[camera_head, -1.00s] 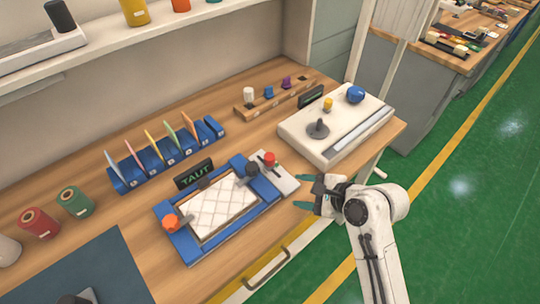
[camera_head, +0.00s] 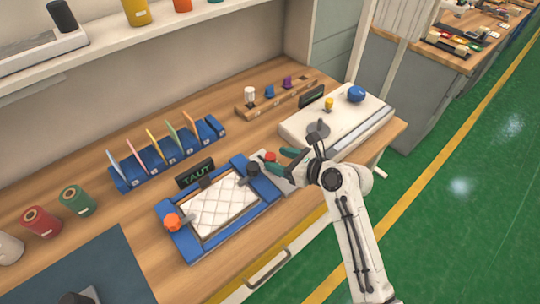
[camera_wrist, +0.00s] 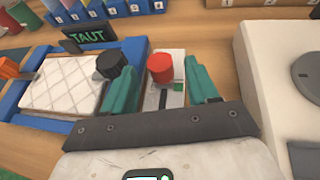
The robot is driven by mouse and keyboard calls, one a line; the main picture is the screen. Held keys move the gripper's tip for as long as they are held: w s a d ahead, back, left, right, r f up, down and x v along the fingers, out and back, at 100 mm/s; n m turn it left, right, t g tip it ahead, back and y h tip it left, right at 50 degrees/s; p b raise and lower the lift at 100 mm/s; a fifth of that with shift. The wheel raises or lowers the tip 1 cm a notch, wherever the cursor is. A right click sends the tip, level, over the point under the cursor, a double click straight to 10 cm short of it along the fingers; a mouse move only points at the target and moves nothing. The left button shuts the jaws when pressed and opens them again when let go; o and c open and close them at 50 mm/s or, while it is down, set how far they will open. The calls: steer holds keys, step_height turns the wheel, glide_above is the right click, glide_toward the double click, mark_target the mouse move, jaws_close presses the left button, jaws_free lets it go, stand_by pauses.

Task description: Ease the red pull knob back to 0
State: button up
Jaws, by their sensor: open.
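The red pull knob (camera_wrist: 160,68) stands on a pale slide plate (camera_wrist: 174,56) at the right end of the blue frame (camera_wrist: 20,117). In the head view the red knob (camera_head: 270,156) is partly hidden by my gripper. My gripper (camera_wrist: 162,88) is open, with one green finger to the left of the knob and one to the right. I cannot tell whether either finger touches it. A black knob (camera_wrist: 111,64) sits on the frame just beyond the left finger. A small display (camera_wrist: 89,37) behind the frame reads TAUT. A white quilted pad (camera_wrist: 62,85) lies inside the frame.
A white block (camera_head: 297,125) with a grey disc knob and a blue ball stands to the right. A blue rack (camera_head: 125,184) with coloured cards stands behind the frame. An orange knob (camera_head: 172,221) sits at the frame's left corner.

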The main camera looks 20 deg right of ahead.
mark_target(273, 158)
steer(key=shift+x, duration=2.15)
jaws_close()
